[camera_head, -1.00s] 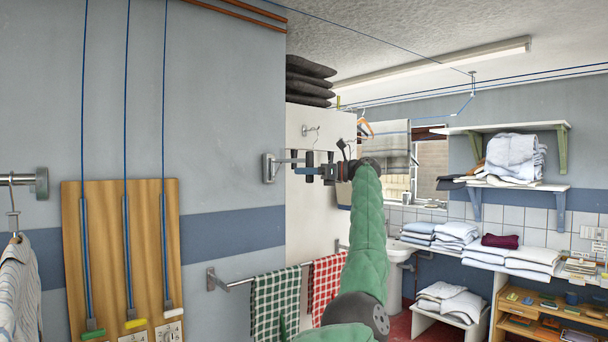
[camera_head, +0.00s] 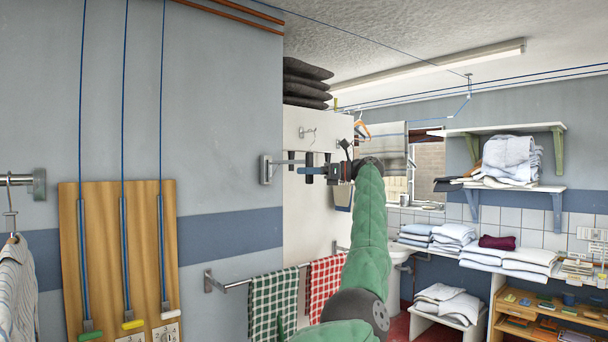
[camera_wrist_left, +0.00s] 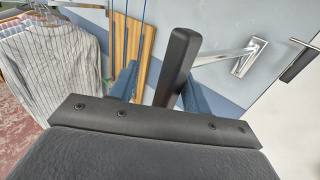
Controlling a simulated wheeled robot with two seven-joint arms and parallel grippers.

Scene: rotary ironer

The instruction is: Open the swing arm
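The swing arm is a thin metal rod on a wall bracket (camera_head: 265,169), reaching right toward my left gripper. In the left wrist view its metal rod (camera_wrist_left: 223,56) runs from the bracket (camera_wrist_left: 248,57) to a dark upright handle (camera_wrist_left: 177,62). My left gripper (camera_head: 306,171) is at the swing arm's outer end. In the left wrist view its two blue fingers (camera_wrist_left: 161,92) stand on either side of the handle. A gap shows between the left finger and the handle; the right finger is close to it. Contact cannot be told. My right gripper is not in view.
A towel rail (camera_head: 240,282) with green and red checked towels is below. A wooden board (camera_head: 105,250) with cords and a striped shirt (camera_head: 18,285) are at the left. Wall shelves (camera_head: 515,187) and folded linen stand far right.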

